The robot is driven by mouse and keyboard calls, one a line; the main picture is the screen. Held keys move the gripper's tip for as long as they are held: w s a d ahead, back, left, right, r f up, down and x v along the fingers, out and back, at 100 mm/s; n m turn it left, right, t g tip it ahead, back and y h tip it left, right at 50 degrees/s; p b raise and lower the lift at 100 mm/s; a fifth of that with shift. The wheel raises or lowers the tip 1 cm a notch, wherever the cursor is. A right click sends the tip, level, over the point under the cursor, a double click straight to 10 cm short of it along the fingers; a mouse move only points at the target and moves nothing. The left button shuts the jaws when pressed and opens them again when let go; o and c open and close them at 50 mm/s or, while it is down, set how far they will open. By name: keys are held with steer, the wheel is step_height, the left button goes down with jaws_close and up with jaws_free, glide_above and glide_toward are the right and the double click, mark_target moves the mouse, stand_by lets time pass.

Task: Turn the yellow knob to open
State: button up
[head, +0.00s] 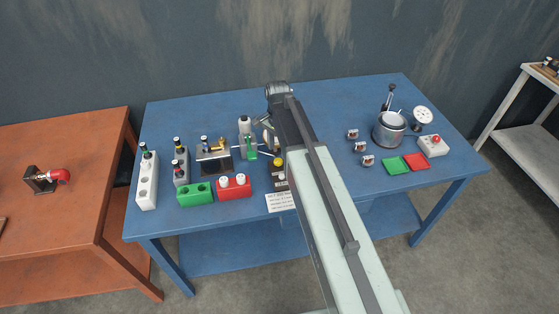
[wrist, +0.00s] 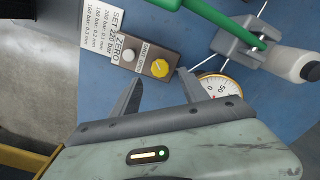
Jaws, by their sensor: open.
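The yellow knob (wrist: 159,67) is a small round knob on a dark brown block (wrist: 143,57), beside a white button (wrist: 128,54). In the head view the yellow knob (head: 278,161) shows just left of my arm. My gripper (wrist: 161,78) is open and empty in the wrist view. Its two fingertips point toward the block, one on each side of the knob in the picture. The knob appears just beyond the tips; I cannot tell the height gap, and no contact shows. The fingers are not clear in the head view, where my arm covers that area.
A dial gauge (wrist: 218,88) lies close to the right finger. A green lever (wrist: 205,15) and a grey body with a white bottle (wrist: 290,64) stand beyond it. A printed card (wrist: 100,25) lies left of the block. Red (head: 234,188) and green (head: 195,192) holders stand nearby.

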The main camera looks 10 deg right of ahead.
mark_target(278, 161)
step_height(278, 161, down, 6)
steer(key=b, duration=0.4)
steer(key=shift+r, duration=0.25)
steer(key=shift+d, duration=0.1)
jaws_close()
